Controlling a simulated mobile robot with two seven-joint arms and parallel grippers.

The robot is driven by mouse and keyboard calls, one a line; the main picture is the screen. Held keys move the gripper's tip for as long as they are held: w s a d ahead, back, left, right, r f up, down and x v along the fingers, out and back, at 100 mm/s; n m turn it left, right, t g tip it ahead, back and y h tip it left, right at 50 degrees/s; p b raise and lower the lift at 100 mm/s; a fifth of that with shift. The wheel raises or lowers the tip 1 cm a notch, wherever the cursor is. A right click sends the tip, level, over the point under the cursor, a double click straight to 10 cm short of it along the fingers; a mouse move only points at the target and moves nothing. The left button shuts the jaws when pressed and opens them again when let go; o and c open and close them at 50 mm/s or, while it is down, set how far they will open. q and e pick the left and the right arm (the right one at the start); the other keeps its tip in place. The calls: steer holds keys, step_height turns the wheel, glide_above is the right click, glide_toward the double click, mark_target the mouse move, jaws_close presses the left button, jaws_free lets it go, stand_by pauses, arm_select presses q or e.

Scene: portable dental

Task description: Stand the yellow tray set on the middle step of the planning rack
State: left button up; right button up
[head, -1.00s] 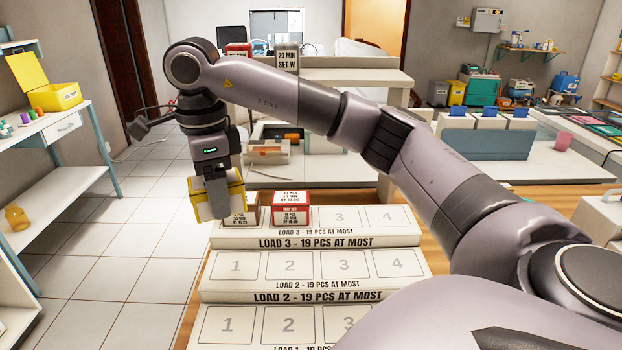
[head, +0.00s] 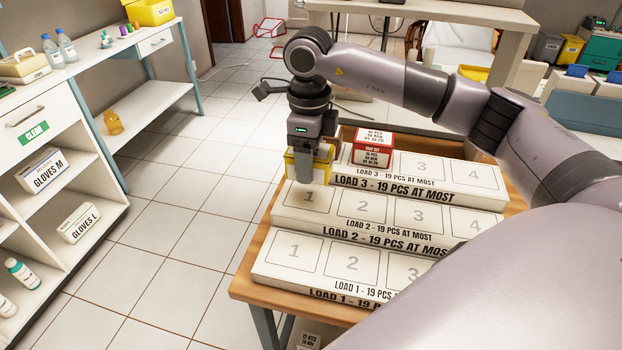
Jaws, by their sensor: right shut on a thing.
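The planning rack (head: 262,272) has three white steps, with numbered squares on each. The middle step (head: 448,238) is labelled LOAD 2. My right gripper (head: 308,178) is shut on the yellow tray set (head: 292,166). It holds the set at the left end of the rack, behind the numeral of square 1 on the middle step. The gripper covers much of the set, and I cannot tell whether its underside touches the step. My left gripper is not in view.
A red-and-white tray set (head: 373,150) stands on the top step, LOAD 3, close to the right of my gripper. The visible middle- and bottom-step squares look empty. A white shelf unit (head: 60,195) stands at the left, with open floor between.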

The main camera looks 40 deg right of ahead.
mark_target(309, 197)
steer(key=shift+f, duration=3)
steer(key=shift+f, duration=0.1)
steer(key=o, duration=0.9)
step_height(309, 197, up, 12)
steer(key=shift+r+b, duration=0.15)
steer(key=shift+b, duration=0.25)
